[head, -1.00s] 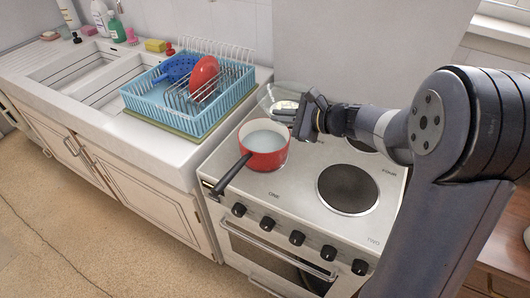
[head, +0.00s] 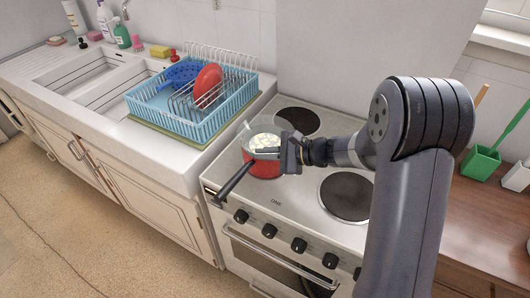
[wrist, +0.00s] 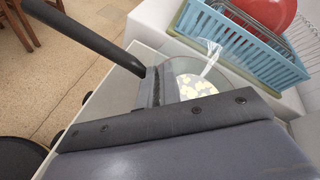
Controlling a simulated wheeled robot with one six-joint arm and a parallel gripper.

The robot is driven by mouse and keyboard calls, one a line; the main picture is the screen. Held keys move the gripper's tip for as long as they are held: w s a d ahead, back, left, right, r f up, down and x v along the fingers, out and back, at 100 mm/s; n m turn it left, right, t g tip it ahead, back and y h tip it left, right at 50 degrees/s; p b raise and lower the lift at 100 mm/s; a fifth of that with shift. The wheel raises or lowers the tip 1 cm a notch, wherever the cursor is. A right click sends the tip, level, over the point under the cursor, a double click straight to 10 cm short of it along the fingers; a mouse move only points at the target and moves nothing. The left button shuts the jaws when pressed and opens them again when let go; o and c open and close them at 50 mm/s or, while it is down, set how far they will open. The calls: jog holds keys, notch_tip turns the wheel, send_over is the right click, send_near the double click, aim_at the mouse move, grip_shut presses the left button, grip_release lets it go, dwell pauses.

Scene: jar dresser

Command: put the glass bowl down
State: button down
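The glass bowl (head: 250,142) is clear and holds pale yellowish-white pieces. It is over the red pot (head: 262,170) on the stove's front left; I cannot tell whether it touches the pot. My gripper (head: 286,151) is at the bowl's right side, shut on its rim. In the wrist view, the bowl (wrist: 232,84) lies beyond my fingers (wrist: 165,82), partly hidden by them. The pot's black handle (wrist: 85,35) sticks out at upper left there. Most of the pot's inside is hidden by the bowl.
The stove (head: 305,213) has a free dark burner (head: 346,197) at front right and another (head: 298,121) at the back. A blue dish rack (head: 185,121) with a red plate (head: 208,85) stands left of the stove. A wooden counter (head: 480,220) is at the right.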

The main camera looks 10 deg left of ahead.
jog(key=shift+f+b, duration=0.35)
jog(key=shift+b, duration=0.15)
jog(key=shift+s+f, duration=0.1)
jog(key=shift+f, duration=0.1)
